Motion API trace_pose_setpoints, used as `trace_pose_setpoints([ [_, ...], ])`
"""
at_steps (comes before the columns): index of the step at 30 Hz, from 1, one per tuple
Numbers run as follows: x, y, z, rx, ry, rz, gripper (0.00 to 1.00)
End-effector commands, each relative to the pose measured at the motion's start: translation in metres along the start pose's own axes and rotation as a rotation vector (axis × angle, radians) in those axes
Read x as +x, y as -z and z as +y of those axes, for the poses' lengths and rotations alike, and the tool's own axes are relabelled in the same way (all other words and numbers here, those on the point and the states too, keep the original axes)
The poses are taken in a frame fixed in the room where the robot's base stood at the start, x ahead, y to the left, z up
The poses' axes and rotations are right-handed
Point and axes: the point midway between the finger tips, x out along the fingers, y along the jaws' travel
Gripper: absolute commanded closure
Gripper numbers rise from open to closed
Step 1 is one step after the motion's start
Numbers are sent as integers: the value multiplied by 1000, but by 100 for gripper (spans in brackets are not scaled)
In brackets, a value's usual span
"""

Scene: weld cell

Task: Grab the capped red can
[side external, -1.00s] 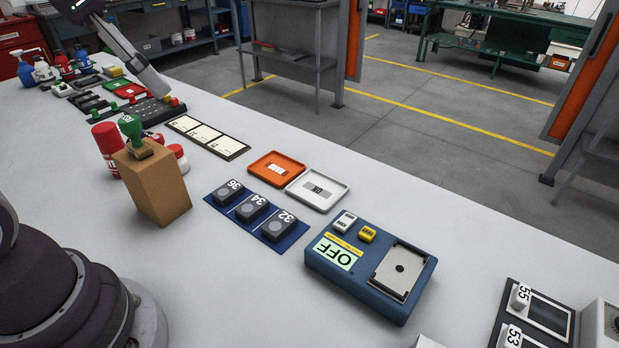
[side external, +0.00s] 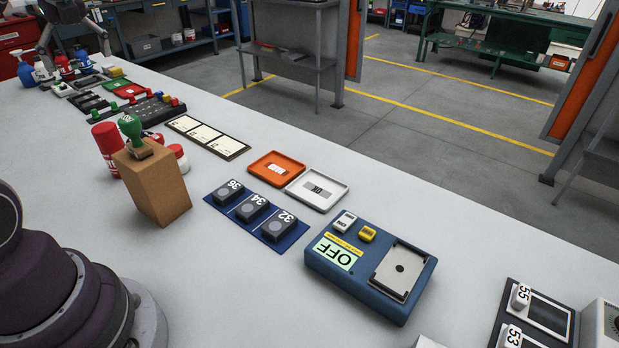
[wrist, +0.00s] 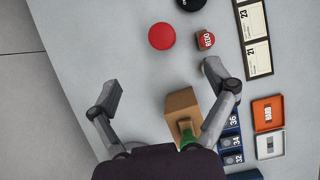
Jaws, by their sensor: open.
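The capped red can (side external: 105,139) stands upright on the bench behind and left of the cardboard box, which hides part of it in the side view. From above, its round red top (wrist: 162,36) shows in the wrist view. My gripper (wrist: 163,76) is open and empty, its two fingers spread wide. In the wrist view the can's top lies beyond the fingertips, roughly centred between them. In the side view only part of my gripper shows, at the top left.
The cardboard box (side external: 152,188) with a green-handled stamp (side external: 133,133) stands close to the can. A small red-and-white item (wrist: 205,40) and a black round object (wrist: 190,3) are near it. A card strip (side external: 207,138) lies to the right. Bench left of the can is clear in the wrist view.

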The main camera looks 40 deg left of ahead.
Motion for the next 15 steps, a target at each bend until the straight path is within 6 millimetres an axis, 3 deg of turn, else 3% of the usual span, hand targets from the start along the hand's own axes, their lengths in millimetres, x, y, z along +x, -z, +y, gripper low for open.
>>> trace_pose_setpoints([
  [8, 44, 20, 1, -3, -2, 3, 16],
  [15, 96, 39, 1, -4, -2, 1, 16],
])
